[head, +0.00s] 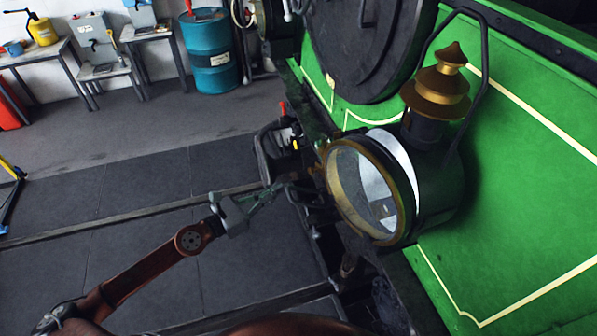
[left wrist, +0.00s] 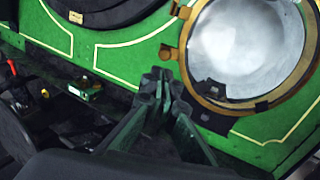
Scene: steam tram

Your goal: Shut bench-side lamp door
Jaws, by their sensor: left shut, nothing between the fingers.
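The lamp (head: 440,185) is a dark drum with a brass chimney, mounted on the green tram front. Its round glass door has a brass rim (head: 335,200) and faces the bench side. A pale crescent shows between the rim and the drum along the upper right, so the door looks ajar. In the left wrist view the door's brass rim (left wrist: 186,62) fills the upper right, with brass lugs at its left and a dark catch at its lower edge. My left gripper (head: 281,187) is shut and empty, just left of the door; its fingers (left wrist: 160,82) are apart from the glass.
A dark round hatch (head: 370,45) and a curved handrail (head: 484,80) are on the green front. Dark pipes and fittings (head: 290,140) lie beyond my left gripper. Benches (head: 140,35) and a blue drum (head: 208,55) stand at the back left.

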